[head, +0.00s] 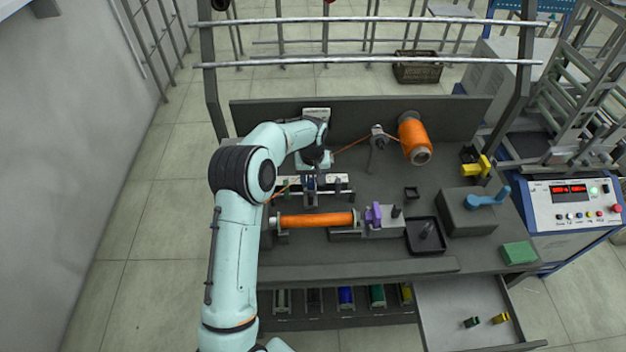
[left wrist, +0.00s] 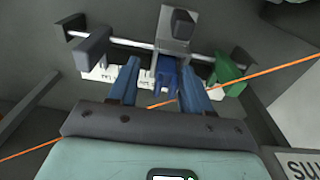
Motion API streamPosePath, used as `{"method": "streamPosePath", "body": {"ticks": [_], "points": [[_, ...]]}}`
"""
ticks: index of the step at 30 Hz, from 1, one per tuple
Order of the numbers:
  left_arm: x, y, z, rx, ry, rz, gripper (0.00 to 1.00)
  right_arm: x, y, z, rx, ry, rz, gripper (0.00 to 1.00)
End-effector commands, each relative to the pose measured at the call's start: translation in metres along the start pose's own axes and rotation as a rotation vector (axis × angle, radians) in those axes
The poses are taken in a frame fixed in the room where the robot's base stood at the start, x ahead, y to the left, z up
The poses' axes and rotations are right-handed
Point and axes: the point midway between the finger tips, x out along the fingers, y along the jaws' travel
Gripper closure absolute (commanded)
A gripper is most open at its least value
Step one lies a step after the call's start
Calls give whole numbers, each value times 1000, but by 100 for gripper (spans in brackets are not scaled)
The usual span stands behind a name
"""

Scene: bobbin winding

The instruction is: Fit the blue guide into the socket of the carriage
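The blue guide (left wrist: 167,76) shows in the left wrist view, directly below the grey block of the carriage (left wrist: 174,32). It seems to meet the carriage, but how deep it sits in the socket is hidden. My left gripper (left wrist: 159,78) has its two blue-grey fingers on either side of the guide. A gap shows beside the guide, so the fingers look open. In the head view the left gripper (head: 310,190) is over the carriage area, and its fingers are too small to read there. My right gripper is not in view.
A green guide (left wrist: 230,70) is at the right of the rail. Orange thread (left wrist: 265,74) crosses close to my fingers. An orange bobbin (head: 317,220) lies in front, beside a purple part (head: 374,215). A black tray (head: 424,245) and grey block (head: 462,222) are at right.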

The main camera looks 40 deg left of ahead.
Motion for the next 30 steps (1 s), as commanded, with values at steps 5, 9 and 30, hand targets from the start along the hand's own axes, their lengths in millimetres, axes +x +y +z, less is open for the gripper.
{"method": "streamPosePath", "body": {"ticks": [5, 9, 30], "points": [[34, -13, 13, 1, -47, -32, 44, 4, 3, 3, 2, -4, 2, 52], [32, -13, 13, 1, -46, -32, 44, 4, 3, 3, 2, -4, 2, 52], [-115, -1, 11, 1, 5, -6, 44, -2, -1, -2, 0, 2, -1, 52]]}}
